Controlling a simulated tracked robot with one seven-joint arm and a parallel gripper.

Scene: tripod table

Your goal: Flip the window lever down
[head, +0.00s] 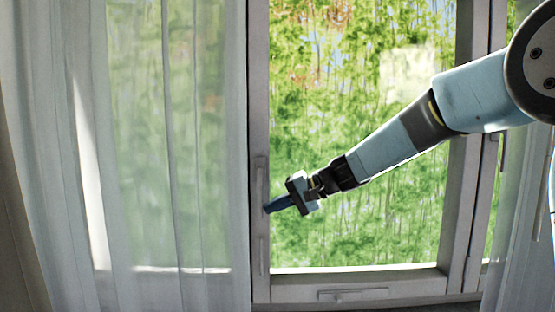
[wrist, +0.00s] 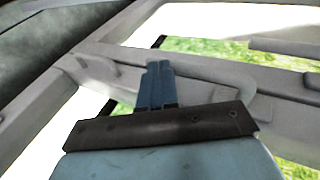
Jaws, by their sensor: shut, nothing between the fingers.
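The window's left frame post (head: 258,100) carries a slim grey lever (head: 260,180), which stands roughly upright along the post. My gripper (head: 269,209) reaches in from the right with its blue fingers together and empty. The fingertips are at the post, by the lower end of the lever. In the wrist view the shut fingers (wrist: 158,68) point at the pale frame, with grey fittings on both sides of them. I cannot tell whether the fingertips touch the lever, and the gripper body hides part of the frame.
A sheer white curtain (head: 170,150) hangs close left of the post. A second slim grey fitting (head: 261,257) is lower on the post. A handle (head: 353,294) is on the bottom rail, and another (head: 503,150) is at the right frame. Glass fills the space between the posts.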

